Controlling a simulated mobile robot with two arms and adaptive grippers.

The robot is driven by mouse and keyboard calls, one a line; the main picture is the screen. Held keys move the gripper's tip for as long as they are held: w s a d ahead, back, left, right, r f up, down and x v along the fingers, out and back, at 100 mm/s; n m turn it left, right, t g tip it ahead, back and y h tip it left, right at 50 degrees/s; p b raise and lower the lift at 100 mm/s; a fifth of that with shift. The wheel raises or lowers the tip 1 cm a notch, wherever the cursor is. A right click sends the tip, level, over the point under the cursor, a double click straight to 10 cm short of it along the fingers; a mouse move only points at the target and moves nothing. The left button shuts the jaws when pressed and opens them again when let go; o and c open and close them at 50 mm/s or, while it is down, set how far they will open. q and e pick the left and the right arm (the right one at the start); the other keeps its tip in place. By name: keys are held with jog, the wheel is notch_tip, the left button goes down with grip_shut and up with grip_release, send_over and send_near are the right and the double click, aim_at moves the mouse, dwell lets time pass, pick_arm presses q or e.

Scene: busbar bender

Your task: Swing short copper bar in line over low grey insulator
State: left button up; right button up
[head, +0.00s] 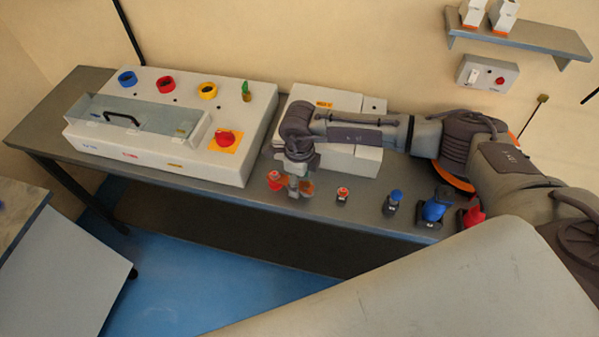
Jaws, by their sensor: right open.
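My right arm reaches in from the right across the bench, and my right gripper (295,186) points down near the bench's front edge, small in the picture. It is open. A small copper-orange piece (308,187) shows right beside its fingers; I cannot tell whether this is the short copper bar or whether the fingers touch it. A red-topped part (274,182) stands just left of the gripper. I cannot make out the low grey insulator for certain; the gripper and wrist may hide it. My left gripper is not in view.
A white control box (215,160) with coloured rings and a red knob fills the left of the grey bench (52,130). A white machine block (368,160) stands behind my arm. An orange-topped part (343,194), blue parts (436,209) and a red part (473,216) line the front right.

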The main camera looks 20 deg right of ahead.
grip_shut()
jog(key=shift+w+d+f+n+b, duration=0.1)
jog(key=shift+w+d+n+b, duration=0.3)
jog(key=shift+n+b, duration=0.4)
jog(key=shift+w, duration=0.1)
dwell(0.4)
jog(key=shift+b, duration=0.5)
grip_release()
